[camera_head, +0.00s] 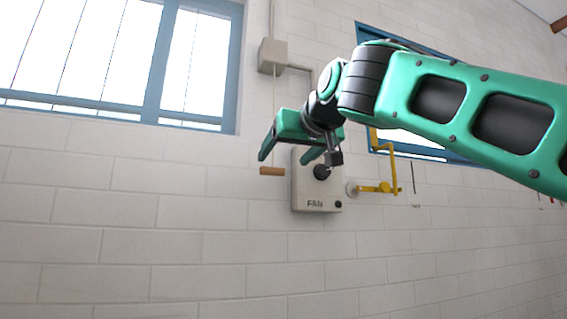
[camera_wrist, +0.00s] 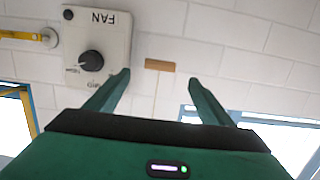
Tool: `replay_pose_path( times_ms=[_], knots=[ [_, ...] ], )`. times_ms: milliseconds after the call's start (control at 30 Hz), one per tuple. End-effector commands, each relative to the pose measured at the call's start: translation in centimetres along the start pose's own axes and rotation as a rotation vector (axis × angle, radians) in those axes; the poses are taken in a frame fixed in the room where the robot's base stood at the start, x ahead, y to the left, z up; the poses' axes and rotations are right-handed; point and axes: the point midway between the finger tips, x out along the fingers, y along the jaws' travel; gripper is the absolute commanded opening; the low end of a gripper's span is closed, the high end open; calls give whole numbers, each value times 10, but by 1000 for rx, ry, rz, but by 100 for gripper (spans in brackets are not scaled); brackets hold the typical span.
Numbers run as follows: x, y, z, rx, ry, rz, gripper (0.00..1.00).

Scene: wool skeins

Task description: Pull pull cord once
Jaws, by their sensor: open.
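The pull cord's wooden handle (camera_head: 272,171) hangs in front of the white block wall, on a thin cord below a beige box (camera_head: 273,57). In the wrist view the handle (camera_wrist: 160,65) appears upside down, just past the fingertips and roughly centred between them. My gripper (camera_head: 285,159) is open, its two green fingers apart with nothing held. In the wrist view my gripper's fingers (camera_wrist: 158,77) spread to either side of the cord's line. In the head view the handle shows slightly below the fingertips. I cannot tell the exact depth between them.
A beige FAN box with a black knob (camera_head: 322,172) is on the wall close to the right finger. A yellow pipe with a valve (camera_head: 385,187) is right of it. A blue-framed window (camera_head: 150,75) is at upper left. The wall below is bare.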

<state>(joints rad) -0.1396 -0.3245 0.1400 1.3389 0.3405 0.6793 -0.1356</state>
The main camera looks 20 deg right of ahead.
Motion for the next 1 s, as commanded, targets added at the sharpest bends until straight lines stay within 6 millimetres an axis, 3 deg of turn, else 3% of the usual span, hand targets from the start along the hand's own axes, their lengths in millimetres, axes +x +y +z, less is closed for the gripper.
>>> replay_pose_path(
  times_ms=[167,600,800,1000],
  knots=[
    [16,0,-1,1,0,0,75],
    [86,0,0,1,-1,0,75],
    [102,0,0,1,0,1,75],
    [106,1,-1,1,1,1,75]
  ],
)
